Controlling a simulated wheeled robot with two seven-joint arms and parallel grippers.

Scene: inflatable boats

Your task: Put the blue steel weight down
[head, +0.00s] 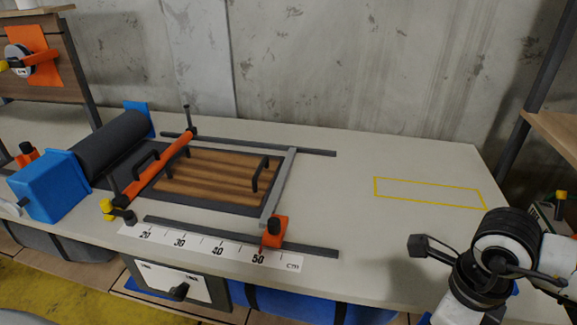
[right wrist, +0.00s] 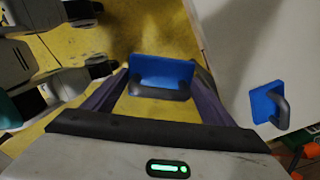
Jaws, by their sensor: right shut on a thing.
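A blue steel weight (right wrist: 158,72) with a grey handle sits between the fingertips of my right gripper (right wrist: 160,88) in the right wrist view. The fingers are shut on it, and yellow floor shows behind it. A second blue block with a dark handle (right wrist: 266,103) shows to the right, against the pale surface. In the head view my right arm is at the lower right, beside the table; I cannot make out its fingertips or the held weight there. My left gripper is in neither view.
A yellow outlined rectangle (head: 430,184) on the pale table (head: 400,240) is empty. A wooden slatted panel (head: 215,180) with black handles, rails, orange clamps and a dark roller (head: 110,142) fill the left.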

